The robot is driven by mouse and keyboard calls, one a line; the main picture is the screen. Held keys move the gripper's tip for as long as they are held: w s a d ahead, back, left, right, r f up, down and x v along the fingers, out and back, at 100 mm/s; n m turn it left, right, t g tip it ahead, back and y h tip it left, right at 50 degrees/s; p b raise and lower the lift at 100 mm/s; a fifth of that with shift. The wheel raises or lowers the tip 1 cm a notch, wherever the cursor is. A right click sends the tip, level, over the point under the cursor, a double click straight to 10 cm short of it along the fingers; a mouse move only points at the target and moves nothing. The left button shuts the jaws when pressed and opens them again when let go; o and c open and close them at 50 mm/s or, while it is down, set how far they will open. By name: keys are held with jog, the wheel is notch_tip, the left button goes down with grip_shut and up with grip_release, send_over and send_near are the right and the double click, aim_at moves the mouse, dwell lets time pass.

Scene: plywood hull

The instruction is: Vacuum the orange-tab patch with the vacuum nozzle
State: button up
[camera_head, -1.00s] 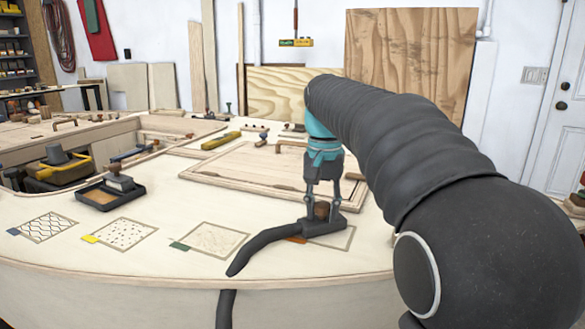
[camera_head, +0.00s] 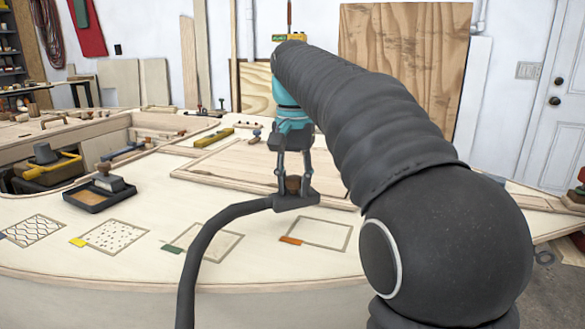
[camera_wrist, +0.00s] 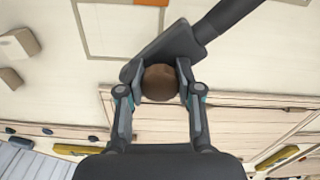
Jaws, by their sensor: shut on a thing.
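My gripper (camera_head: 293,184) is shut on the brown round knob (camera_wrist: 160,82) of the dark vacuum nozzle (camera_head: 300,202). The nozzle's flat head (camera_wrist: 170,46) and hose (camera_head: 205,240) show in both views. The nozzle appears raised, beyond the orange-tab patch (camera_head: 320,233) in the head view; its exact height is hard to tell. The patch is a thin rectangular outline with an orange tab (camera_head: 290,240) at its near left corner. Its inside looks plain, with no visible marks. Part of its outline also shows in the wrist view (camera_wrist: 112,28).
Left of it lie the green-tab patch (camera_head: 212,242), the dotted yellow-tab patch (camera_head: 115,236) and a wavy-line patch (camera_head: 34,230). A black tray (camera_head: 82,202) with a block stands behind them. A framed wooden panel (camera_head: 235,168) lies behind my gripper.

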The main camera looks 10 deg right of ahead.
jog(key=shift+d+r, duration=0.1)
jog(key=shift+r, duration=1.55)
